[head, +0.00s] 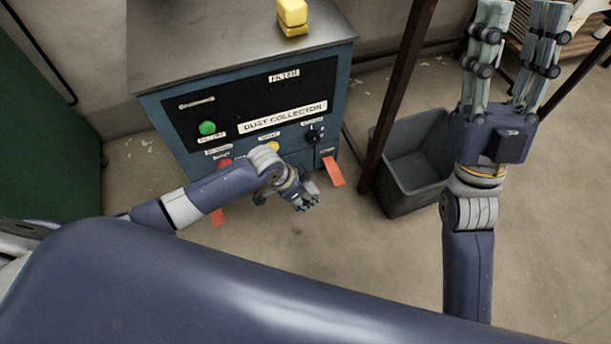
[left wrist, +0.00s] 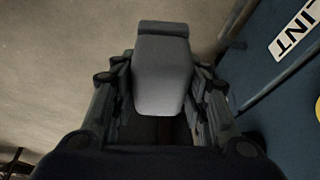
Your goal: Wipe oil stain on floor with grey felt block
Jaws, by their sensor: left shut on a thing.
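My left gripper (head: 304,200) is in front of the dust collector, low over the floor. In the left wrist view my left gripper (left wrist: 165,100) is shut on a pale grey block (left wrist: 163,75), the grey felt block, between its fingers. The block does not show clearly in the head view. My right gripper (head: 520,25) is raised at the upper right, its fingers apart and empty. The concrete floor (head: 330,265) shows around the machine. I cannot make out an oil stain on it in either view.
The blue dust collector (head: 165,115) has a yellow block (head: 291,14) on its metal top. Red tags (head: 333,171) hang low at its front. A grey bin (head: 385,190) stands right of a brown post (head: 398,95). A green panel (head: 45,130) is at left.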

